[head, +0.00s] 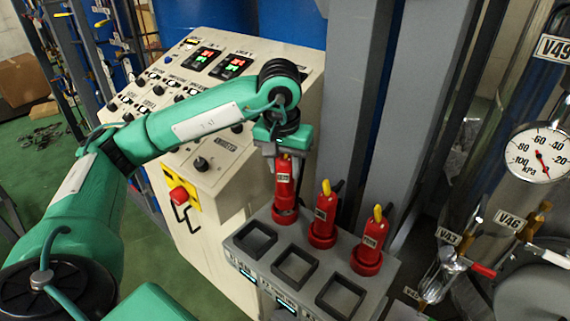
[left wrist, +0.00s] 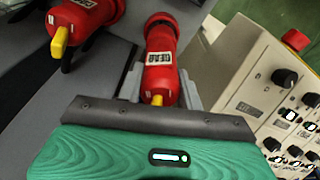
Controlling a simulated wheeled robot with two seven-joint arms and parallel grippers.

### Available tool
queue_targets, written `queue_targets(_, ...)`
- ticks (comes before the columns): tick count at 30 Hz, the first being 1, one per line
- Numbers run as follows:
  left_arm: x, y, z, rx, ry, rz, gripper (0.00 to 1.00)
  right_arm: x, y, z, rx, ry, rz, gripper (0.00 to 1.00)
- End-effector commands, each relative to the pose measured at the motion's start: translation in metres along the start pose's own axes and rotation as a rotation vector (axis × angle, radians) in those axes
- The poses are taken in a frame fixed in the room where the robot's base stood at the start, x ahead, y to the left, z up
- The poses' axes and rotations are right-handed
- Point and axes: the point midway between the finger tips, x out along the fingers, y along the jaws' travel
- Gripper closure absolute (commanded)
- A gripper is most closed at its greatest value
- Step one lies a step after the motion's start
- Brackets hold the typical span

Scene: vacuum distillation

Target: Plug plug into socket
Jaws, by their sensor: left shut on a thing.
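A red plug (head: 284,185) with a white label stands nearly upright at the back left of a grey socket box (head: 310,240). My left gripper (head: 283,155) comes from above and is shut on its top end. In the left wrist view the plug (left wrist: 160,75) lies between the grey fingers (left wrist: 158,92), its yellow tip partly hidden by the gripper. I cannot tell whether the plug's base touches the box. Two more red plugs with yellow tips, a middle one (head: 323,222) and a right one (head: 370,243), stand on the box. My right gripper is not in view.
Three square dark frames, left (head: 255,240), middle (head: 295,264) and right (head: 341,293), lie along the box's front. A cream control panel (head: 215,170) with a red button (head: 179,195) stands at left. A grey column (head: 390,100) rises behind. A gauge (head: 538,154) and valves stand right.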

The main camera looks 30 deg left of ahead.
Motion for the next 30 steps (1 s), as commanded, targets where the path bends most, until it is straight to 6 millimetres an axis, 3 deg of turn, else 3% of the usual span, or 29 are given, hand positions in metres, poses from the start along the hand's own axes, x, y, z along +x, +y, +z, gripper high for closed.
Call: queue_targets(30, -0.0002, 0.0002, 0.0001, 0.000, 0.001, 0.000, 1.00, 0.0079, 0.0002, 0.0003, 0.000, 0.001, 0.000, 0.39)
